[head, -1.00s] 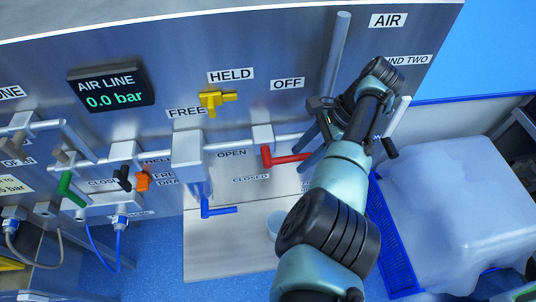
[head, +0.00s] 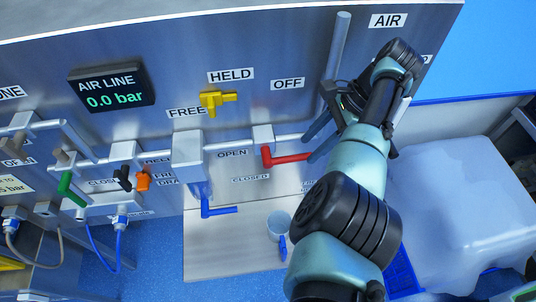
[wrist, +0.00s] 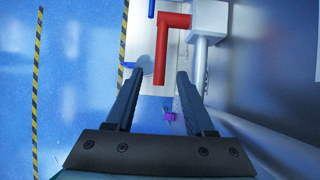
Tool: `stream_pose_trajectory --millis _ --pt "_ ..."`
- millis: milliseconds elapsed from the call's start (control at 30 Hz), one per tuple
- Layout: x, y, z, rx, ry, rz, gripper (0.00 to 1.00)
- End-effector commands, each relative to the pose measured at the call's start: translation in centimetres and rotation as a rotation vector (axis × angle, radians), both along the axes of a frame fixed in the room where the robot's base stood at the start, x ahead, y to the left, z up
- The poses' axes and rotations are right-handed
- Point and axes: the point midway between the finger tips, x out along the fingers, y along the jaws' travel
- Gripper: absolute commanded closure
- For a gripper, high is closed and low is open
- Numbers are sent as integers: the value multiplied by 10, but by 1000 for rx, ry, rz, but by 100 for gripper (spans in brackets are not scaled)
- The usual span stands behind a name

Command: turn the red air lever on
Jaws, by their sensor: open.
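The red lever (head: 285,158) is on a grey valve block (head: 263,135) on the steel panel. Its handle points right in the head view, below the OFF label (head: 287,83). In the wrist view the red lever (wrist: 160,62) is an L shape. The free end of its handle lies between the tips of my open gripper (wrist: 160,76), with gaps on both sides. In the head view my gripper (head: 314,138) is at the handle's right end, partly hidden by my arm. Contact cannot be told. The air line display (head: 110,88) reads 0.0 bar.
A yellow lever (head: 217,98) is up left, and a blue lever (head: 220,210) is lower left above a pale plate (head: 230,255) with a small cup (head: 278,224). Pipes run along the panel. A wrapped white bulk (head: 460,205) stands right.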

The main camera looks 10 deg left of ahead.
Motion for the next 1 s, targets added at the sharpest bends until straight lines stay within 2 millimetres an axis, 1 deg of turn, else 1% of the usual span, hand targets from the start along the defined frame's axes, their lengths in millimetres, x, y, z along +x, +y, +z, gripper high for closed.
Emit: stream_pose_trajectory --millis 633,1000 --pt "9 -24 42 -1 -1 -2 46" --pt "9 -25 45 0 0 -1 46"
